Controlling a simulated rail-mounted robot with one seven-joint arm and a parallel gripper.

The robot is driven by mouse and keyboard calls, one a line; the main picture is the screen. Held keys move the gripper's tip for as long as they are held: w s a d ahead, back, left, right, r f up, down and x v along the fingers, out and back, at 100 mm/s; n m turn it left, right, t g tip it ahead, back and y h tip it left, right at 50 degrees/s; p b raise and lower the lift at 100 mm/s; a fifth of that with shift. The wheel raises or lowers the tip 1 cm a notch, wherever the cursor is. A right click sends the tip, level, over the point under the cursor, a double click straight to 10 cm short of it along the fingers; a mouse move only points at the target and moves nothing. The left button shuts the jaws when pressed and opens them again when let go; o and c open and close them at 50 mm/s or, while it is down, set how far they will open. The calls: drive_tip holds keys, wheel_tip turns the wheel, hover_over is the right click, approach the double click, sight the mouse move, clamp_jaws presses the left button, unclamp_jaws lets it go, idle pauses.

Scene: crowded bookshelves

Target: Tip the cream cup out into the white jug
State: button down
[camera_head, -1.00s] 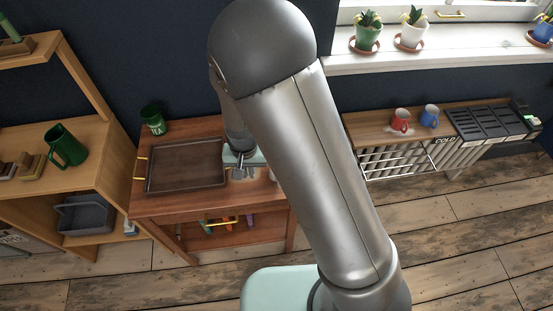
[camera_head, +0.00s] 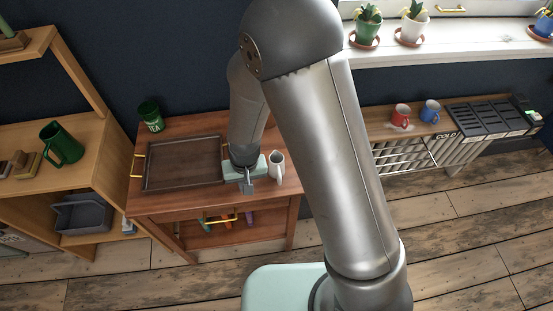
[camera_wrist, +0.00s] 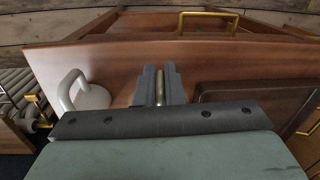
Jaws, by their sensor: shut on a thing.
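The white jug (camera_head: 277,166) stands upright on the right part of the wooden cabinet top, its handle toward the front. In the wrist view the jug (camera_wrist: 92,97) is at the left, apart from the fingers. My gripper (camera_head: 248,186) is just left of the jug, over the cabinet's front part. In the wrist view its fingers (camera_wrist: 160,75) are shut on a narrow tan strip (camera_wrist: 160,88), which seems to be part of the cream cup. The rest of the cup is hidden, so its tilt and contents cannot be told.
A dark tray (camera_head: 184,164) with brass handles fills the cabinet top (camera_head: 208,204) to the left. A green TEA pot (camera_head: 150,115) stands behind it. A shelf with a green jug (camera_head: 61,143) is at far left. Red (camera_head: 400,115) and blue (camera_head: 430,111) mugs stand at right.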

drive_tip(key=shift+w+d+r+g+y+b, duration=0.2)
drive_tip(key=shift+d+y+b, duration=0.5)
drive_tip(key=shift+b, duration=0.85)
drive_tip(key=shift+w+d+r+g+y+b, duration=0.15)
drive_tip(key=shift+d+y+b, duration=0.35)
drive_tip(key=shift+y+b, duration=0.75)
drive_tip(key=shift+w+d+r+b, duration=0.15)
drive_tip(key=shift+d+b, duration=0.35)
drive_tip(key=shift+b, duration=0.6)
drive_tip(key=shift+d+r+y, duration=0.25)
drive_tip(key=shift+y, duration=0.2)
drive_tip(key=shift+w+d+r+g+y, duration=0.1)
drive_tip(key=shift+d+r+g+y, duration=0.2)
drive_tip(key=shift+r+y, duration=0.5)
drive_tip(key=shift+d+r+g+y, duration=0.25)
drive_tip(key=shift+r+y, duration=0.25)
drive_tip(key=shift+y, duration=0.65)
drive_tip(key=shift+w+d+r+g+y, duration=0.1)
drive_tip(key=shift+d+r+g+y, duration=0.15)
drive_tip(key=shift+r+y, duration=0.55)
drive_tip(key=shift+d+y, duration=0.1)
drive_tip(key=shift+y, duration=0.45)
drive_tip(key=shift+d+f+g+y+b, duration=0.15)
drive_tip(key=shift+f+g+y+b, duration=0.1)
drive_tip(key=shift+f+y+b, duration=0.5)
drive_tip(key=shift+w+d+r+y+b, duration=0.1)
drive_tip(key=shift+d+r+y+b, duration=0.35)
drive_tip(key=shift+y, duration=0.4)
